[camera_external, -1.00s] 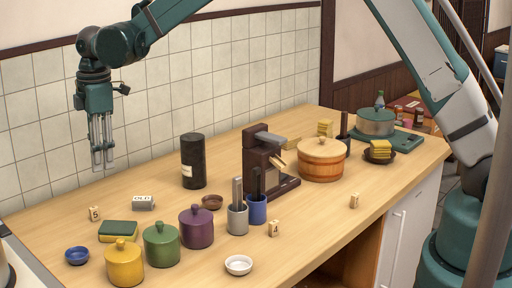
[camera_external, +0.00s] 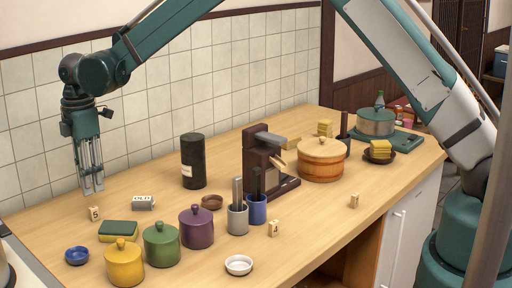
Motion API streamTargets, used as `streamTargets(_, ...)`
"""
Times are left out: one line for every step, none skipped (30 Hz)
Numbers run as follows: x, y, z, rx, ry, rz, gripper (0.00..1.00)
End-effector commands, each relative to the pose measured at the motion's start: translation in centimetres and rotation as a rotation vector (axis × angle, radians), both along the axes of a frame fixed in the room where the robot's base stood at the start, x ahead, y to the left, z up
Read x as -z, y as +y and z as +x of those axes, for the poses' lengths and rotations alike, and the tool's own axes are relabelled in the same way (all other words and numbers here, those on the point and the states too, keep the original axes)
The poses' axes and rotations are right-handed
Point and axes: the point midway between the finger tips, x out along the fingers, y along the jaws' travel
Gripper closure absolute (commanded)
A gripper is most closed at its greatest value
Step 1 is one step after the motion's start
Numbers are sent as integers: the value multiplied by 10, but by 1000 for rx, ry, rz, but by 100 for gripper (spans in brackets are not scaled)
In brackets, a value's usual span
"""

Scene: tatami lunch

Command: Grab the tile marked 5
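The tile marked 5 (camera_external: 95,214) is a small pale wooden block with a dark 5 on its face. It stands upright at the far left of the counter, close to the tiled wall. My gripper (camera_external: 93,191) points down just above the tile in the picture, apart from it. Its two long fingers look a little apart with nothing between them. The exact height and depth gap to the tile cannot be told.
A grey block marked OLD (camera_external: 143,203) and a green-yellow sponge (camera_external: 118,232) lie near the tile. A tile marked 4 (camera_external: 274,229) stands farther right.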

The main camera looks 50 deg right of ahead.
Motion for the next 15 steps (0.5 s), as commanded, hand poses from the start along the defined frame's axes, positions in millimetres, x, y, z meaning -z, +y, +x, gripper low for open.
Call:
streamTargets(5,0,0,0,0,0,74)
streamTargets(8,0,0,0,0,0,74)
streamTargets(11,0,0,0,0,0,74)
streamTargets(13,0,0,0,0,0,74)
streamTargets(15,0,0,0,0,0,74)
streamTargets(17,0,0,0,0,0,74)
streamTargets(18,0,0,0,0,0,74)
streamTargets(18,0,0,0,0,0,74)
streamTargets(18,0,0,0,0,0,74)
streamTargets(18,0,0,0,0,0,74)
streamTargets(18,0,0,0,0,0,74)
streamTargets(18,0,0,0,0,0,74)
streamTargets(18,0,0,0,0,0,74)
streamTargets(18,0,0,0,0,0,74)
streamTargets(18,0,0,0,0,0,74)
